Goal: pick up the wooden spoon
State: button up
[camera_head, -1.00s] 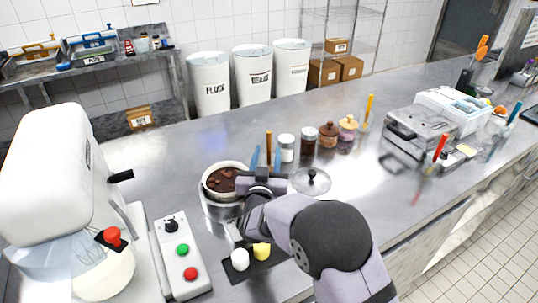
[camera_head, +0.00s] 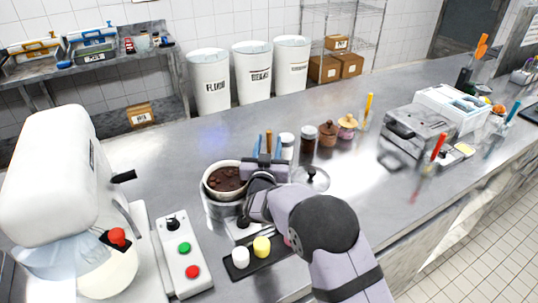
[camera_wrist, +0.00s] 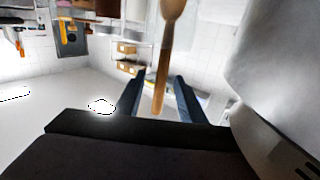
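The wooden spoon (camera_wrist: 163,75) shows in the wrist view, its rounded head at the top edge and its handle running down between my two blue fingers. In the head view, a short brown upright piece of it (camera_head: 268,140) shows between the fingertips; the rest is hidden behind my gripper (camera_head: 266,147). In the wrist view my gripper (camera_wrist: 158,98) is open, with a gap on both sides of the handle. I cannot tell whether the handle is fully within the fingers' depth.
A pot of dark brown food (camera_head: 227,180) stands just left of my gripper. A glass lid with a knob (camera_head: 311,178) lies to the right. Several jars (camera_head: 328,134) stand behind. A black tray (camera_head: 262,264) with white and yellow pieces is in front.

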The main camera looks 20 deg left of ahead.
grip_shut()
jog(key=shift+r, duration=0.1)
